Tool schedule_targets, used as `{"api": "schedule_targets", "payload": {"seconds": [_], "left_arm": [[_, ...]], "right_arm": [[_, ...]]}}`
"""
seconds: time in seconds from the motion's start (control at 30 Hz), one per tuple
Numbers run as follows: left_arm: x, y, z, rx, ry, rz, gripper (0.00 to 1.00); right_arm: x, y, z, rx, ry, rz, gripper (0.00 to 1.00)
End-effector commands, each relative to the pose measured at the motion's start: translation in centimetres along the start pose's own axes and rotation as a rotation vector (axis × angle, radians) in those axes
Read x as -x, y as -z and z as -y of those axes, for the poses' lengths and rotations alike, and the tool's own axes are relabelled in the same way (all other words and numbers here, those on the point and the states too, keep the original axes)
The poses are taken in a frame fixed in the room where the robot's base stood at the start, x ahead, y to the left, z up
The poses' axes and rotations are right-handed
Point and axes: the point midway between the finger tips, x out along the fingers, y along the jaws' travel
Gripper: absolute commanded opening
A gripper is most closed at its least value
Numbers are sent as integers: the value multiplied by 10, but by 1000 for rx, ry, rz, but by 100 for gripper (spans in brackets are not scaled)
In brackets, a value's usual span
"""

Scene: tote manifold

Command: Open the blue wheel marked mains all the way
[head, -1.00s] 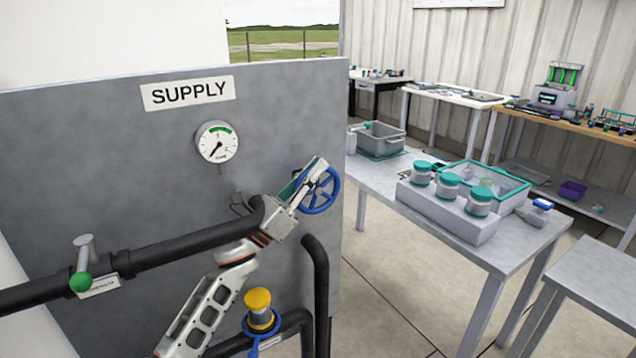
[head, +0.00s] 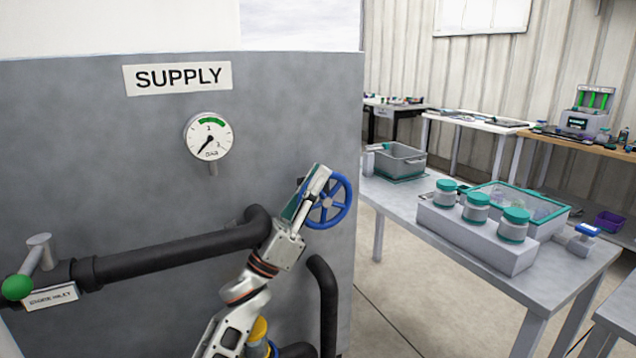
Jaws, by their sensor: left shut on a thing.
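The blue wheel (head: 346,203) is a spoked handwheel at the right part of the grey supply panel (head: 120,150). My left gripper (head: 318,190) reaches up from below and is shut on the wheel's left part, hiding some of the rim. The mains marking is not visible. A round gauge (head: 209,137) sits under the SUPPLY sign (head: 178,77), its needle pointing to the lower left, outside the green band. My right gripper is not in view.
A green-knobbed lever (head: 18,287) is on the black pipe (head: 170,248) at left. A yellow knob (head: 259,330) is low, behind my left arm. A table (head: 405,205) with jars and bins stands right of the panel.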

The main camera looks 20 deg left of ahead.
Motion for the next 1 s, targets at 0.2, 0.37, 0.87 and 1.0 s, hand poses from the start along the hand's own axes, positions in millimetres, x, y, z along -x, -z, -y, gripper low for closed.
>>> {"api": "schedule_targets", "payload": {"seconds": [0.2,0.37,0.87,1.0], "left_arm": [[2,3,1,4,2,-5,28],[2,3,0,3,0,-5,28],[45,-10,4,0,0,-6,28],[64,-34,11,-1,0,-7,28]], "right_arm": [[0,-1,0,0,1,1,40],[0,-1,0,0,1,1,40],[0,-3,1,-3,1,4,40],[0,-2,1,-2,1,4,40]]}}
